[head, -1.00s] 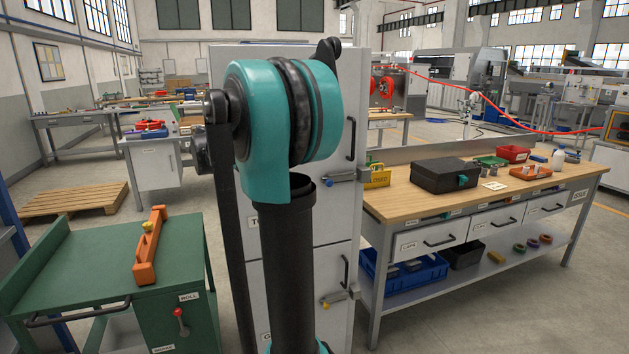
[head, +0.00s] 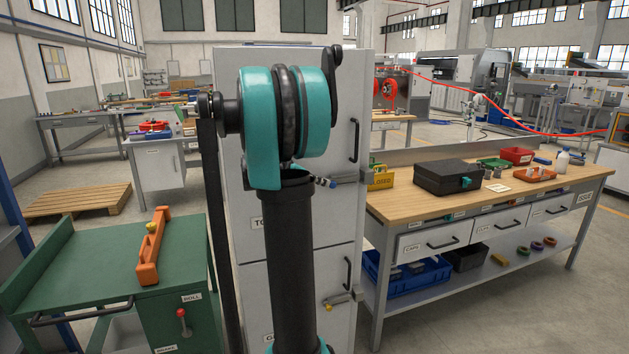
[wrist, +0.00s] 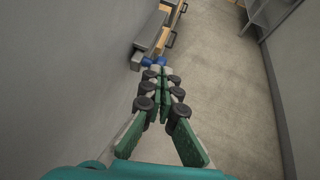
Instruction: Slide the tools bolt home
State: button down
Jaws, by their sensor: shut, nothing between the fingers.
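The tools bolt is a grey sliding bolt (head: 345,181) with a blue knob (head: 333,184), on the upper door of a grey cabinet (head: 340,225). The upper door's label starts with "TO"; the rest is hidden behind my arm. In the wrist view the grey bolt hardware (wrist: 150,35) runs along the door face, with the blue knob (wrist: 148,61) at its near end. My gripper (wrist: 160,72) is shut and empty, its fingertips right beside the blue knob. I cannot tell whether they touch it. In the head view my arm hides most of the gripper.
A second bolt with a yellow knob (head: 328,307) is on the lower door. Door handles (head: 354,140) stand out from the cabinet. A wooden-topped workbench (head: 400,200) stands to the right, with a black case (head: 447,177). A green cart (head: 90,265) stands at left.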

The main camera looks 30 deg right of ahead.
aim_at(335, 180)
jog(key=shift+d, duration=0.2)
jog(key=d, duration=0.2)
jog(key=s+d, duration=0.1)
jog(key=d, duration=0.1)
jog(key=shift+d, duration=0.2)
dwell(0.4)
jog(key=v, duration=1.4)
jog(key=shift+f, duration=0.1)
